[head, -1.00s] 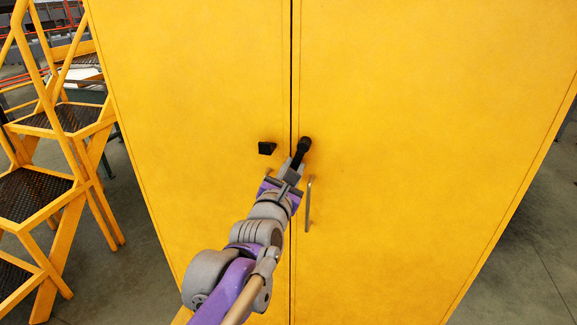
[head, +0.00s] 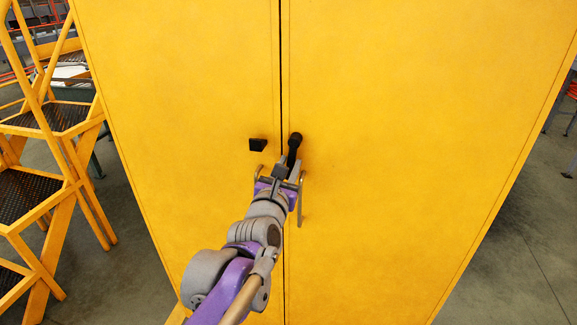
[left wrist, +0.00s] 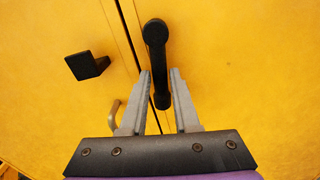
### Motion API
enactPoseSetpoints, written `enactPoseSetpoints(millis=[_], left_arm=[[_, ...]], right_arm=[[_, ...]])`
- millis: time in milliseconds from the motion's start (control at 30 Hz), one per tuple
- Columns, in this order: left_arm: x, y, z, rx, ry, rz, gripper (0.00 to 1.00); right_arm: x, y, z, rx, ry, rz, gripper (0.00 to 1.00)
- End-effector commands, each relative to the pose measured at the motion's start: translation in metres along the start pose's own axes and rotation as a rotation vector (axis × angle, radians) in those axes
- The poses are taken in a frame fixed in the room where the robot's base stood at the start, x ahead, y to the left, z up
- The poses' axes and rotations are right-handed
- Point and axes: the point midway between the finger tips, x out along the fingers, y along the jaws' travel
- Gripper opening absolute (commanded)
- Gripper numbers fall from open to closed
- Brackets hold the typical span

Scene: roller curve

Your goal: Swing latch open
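The black latch (head: 294,148) is a bar with a round knob at its top, on the yellow cabinet's right door by the seam. It hangs down, slightly tilted, and also shows in the left wrist view (left wrist: 156,48). A black catch block (head: 257,145) is on the left door, and it shows at the left of the wrist view (left wrist: 87,65). My left gripper (left wrist: 161,73) is open, with its fingers on either side of the latch's lower part. I cannot tell whether either finger touches it. My right gripper is in neither view.
The yellow cabinet (head: 400,90) fills most of the head view. A metal pull handle (head: 301,205) is on its right door, just right of my gripper. Another handle (left wrist: 115,113) is on the left door. Yellow steps (head: 45,120) stand at the left.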

Motion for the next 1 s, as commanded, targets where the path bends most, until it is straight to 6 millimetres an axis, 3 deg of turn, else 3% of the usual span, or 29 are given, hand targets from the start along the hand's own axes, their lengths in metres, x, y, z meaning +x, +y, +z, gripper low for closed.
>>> enactPoseSetpoints(millis=[33,100,133,533,1000], left_arm=[[0.0,0.0,0.0,0.0,0.0,0.0,0.41],[0.0,0.0,0.0,0.0,0.0,0.0,0.53],[0.0,0.0,0.0,0.0,0.0,0.0,0.55],[-0.008,0.0,0.0,0.0,0.001,0.0,0.55],[-0.088,0.0,0.0,0.001,0.0,0.0,0.55]], right_arm=[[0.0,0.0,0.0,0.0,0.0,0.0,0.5],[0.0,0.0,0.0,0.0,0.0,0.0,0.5],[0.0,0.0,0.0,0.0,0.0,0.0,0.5],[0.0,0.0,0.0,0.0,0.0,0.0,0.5],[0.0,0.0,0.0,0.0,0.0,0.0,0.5]])
